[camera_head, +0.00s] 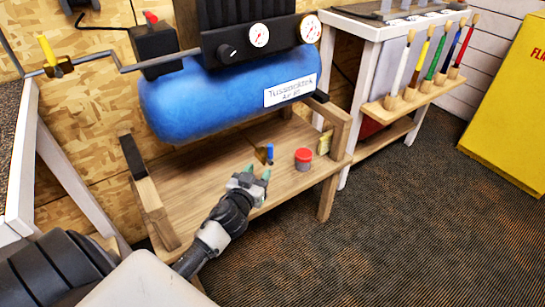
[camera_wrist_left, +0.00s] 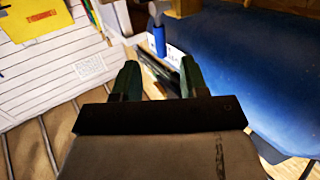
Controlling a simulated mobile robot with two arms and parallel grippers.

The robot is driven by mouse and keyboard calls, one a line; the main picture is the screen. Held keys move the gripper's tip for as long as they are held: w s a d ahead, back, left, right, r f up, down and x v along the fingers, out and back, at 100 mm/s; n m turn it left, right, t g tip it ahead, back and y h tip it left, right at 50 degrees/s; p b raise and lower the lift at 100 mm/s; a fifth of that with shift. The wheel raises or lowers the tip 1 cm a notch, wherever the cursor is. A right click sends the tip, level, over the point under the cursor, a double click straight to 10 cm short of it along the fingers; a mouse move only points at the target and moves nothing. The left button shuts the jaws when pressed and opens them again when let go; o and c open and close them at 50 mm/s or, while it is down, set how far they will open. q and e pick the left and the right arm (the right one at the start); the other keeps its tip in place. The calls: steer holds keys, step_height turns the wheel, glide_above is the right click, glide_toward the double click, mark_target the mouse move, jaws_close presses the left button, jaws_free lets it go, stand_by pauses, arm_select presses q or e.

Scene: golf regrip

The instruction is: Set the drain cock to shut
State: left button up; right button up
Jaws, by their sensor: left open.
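The drain cock shows as a small blue handle (camera_head: 270,152) below the blue air tank (camera_head: 215,98), beside a brownish fitting. In the left wrist view the blue handle (camera_wrist_left: 159,41) lies ahead of the fingers, roughly in line with the gap between them, with a pale metal fitting at its top end. My left gripper (camera_head: 258,172) has green fingertips, is open and empty, and is just short of the handle in the head view. It also shows in the left wrist view (camera_wrist_left: 158,72), apart from the handle. My right gripper is not in view.
The stand's wooden leg (camera_head: 150,205) is to the left. A pipe with a yellow handle (camera_head: 48,52) runs at upper left. Carpet in front is clear.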

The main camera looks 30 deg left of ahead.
mark_target(270, 150)
arm_select(q)
steer(key=shift+t, duration=0.3)
steer(key=w, duration=0.3)
steer(key=w+a+r+b, duration=0.1)
steer(key=w, duration=0.2)
steer(key=w+a, duration=0.1)
steer(key=w, duration=0.3)
steer(key=shift+r, duration=0.35)
steer(key=shift+w+a, duration=0.1)
steer(key=shift+w, duration=0.4)
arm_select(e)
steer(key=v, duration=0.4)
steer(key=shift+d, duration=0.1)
arm_select(q)
jaws_close()
